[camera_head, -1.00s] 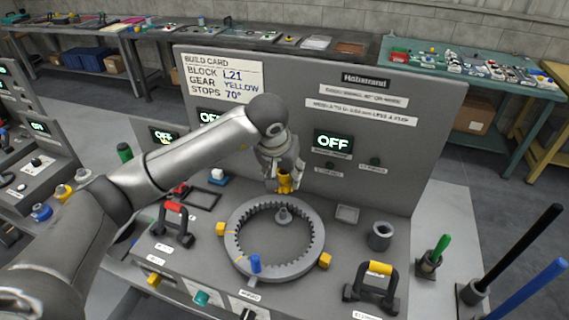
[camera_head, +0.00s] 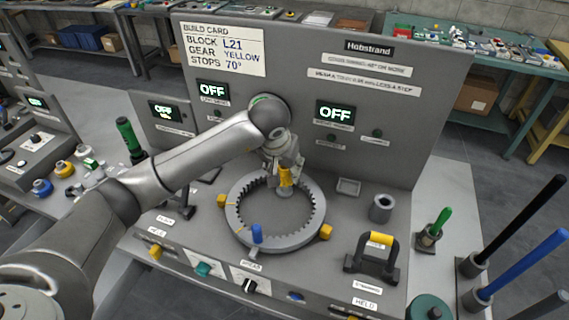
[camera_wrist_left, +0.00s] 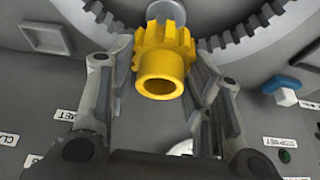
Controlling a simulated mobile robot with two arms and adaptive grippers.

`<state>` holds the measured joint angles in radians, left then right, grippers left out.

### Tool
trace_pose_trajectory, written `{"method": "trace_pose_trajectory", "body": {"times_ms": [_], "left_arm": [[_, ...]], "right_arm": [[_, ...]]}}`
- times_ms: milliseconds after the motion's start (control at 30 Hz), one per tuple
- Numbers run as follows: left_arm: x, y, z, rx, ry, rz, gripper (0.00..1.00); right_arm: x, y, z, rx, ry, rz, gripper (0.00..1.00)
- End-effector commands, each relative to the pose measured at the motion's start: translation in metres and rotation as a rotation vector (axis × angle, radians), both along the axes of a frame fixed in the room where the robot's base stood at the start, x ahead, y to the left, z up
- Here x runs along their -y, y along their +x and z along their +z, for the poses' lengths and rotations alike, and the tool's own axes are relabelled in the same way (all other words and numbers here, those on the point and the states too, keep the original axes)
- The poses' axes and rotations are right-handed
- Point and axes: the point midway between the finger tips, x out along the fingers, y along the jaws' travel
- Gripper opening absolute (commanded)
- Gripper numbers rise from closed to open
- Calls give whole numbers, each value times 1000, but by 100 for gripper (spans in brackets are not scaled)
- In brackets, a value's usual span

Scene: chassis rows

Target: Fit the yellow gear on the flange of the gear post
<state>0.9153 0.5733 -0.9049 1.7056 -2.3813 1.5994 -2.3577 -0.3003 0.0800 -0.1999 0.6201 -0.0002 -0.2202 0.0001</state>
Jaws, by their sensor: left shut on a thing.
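The yellow gear (camera_head: 285,176) is held in my left gripper (camera_head: 284,172), above the inside of the grey toothed ring (camera_head: 234,222). In the left wrist view the gear (camera_wrist_left: 164,62) sits between the two fingers of my left gripper (camera_wrist_left: 165,75), its round hub and bore facing the camera. The gear post (camera_head: 284,191) shows only as a grey piece just below the gear inside the ring; its flange is mostly hidden. I cannot tell whether gear and post touch. My right gripper is not in view.
The ring carries a blue peg (camera_head: 257,234) and yellow blocks (camera_head: 326,232). A yellow-topped handle (camera_head: 376,255) and a grey cup (camera_head: 381,208) stand to the right. The upright panel (camera_head: 400,130) with OFF displays rises behind. A build card (camera_head: 223,48) reads gear YELLOW.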

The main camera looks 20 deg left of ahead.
Motion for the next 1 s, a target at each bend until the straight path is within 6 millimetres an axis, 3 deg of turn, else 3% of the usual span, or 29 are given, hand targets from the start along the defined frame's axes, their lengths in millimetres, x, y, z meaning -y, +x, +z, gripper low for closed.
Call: {"method": "trace_pose_trajectory", "body": {"times_ms": [1000], "left_arm": [[1,-1,-1,2,-1,0,14]], "right_arm": [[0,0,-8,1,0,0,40]]}}
